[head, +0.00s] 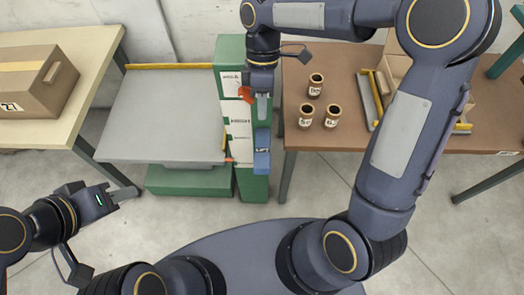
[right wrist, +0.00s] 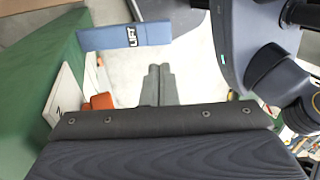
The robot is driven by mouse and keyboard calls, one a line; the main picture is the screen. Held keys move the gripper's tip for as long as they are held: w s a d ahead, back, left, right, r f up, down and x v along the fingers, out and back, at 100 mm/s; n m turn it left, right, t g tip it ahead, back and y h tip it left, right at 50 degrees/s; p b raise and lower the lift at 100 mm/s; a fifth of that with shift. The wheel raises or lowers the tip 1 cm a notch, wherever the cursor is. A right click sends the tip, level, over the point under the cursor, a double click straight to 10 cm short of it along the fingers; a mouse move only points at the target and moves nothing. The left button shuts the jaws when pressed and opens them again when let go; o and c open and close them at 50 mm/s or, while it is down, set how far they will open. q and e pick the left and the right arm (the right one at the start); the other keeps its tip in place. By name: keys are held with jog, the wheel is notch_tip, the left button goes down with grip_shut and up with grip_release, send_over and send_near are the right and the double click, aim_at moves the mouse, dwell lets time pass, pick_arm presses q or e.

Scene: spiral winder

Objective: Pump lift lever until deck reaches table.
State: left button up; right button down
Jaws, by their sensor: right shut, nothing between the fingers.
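The lift has a green column (head: 230,50) with white label panels and a grey deck (head: 165,115) on its left. The blue lift lever (head: 262,160) is at the column's right side; its LIFT label shows in the right wrist view (right wrist: 125,36). My right gripper (head: 263,106) is just above the lever in the head view, shut and empty. Its closed fingers (right wrist: 158,85) are apart from the lever in the right wrist view. My left gripper (head: 118,194) is low at left, near the deck's front, away from the lever; its finger opening is unclear.
A brown table (head: 340,90) at right holds several labelled cups (head: 315,85) and a tray with yellow edges. A beige table (head: 60,115) at left holds a cardboard box (head: 35,85). An orange part (right wrist: 102,101) sits on the column near my right gripper.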

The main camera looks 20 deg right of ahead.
aim_at(262, 162)
jog(key=p+x, duration=0.1)
jog(key=x, duration=1.3)
jog(key=shift+p, duration=0.35)
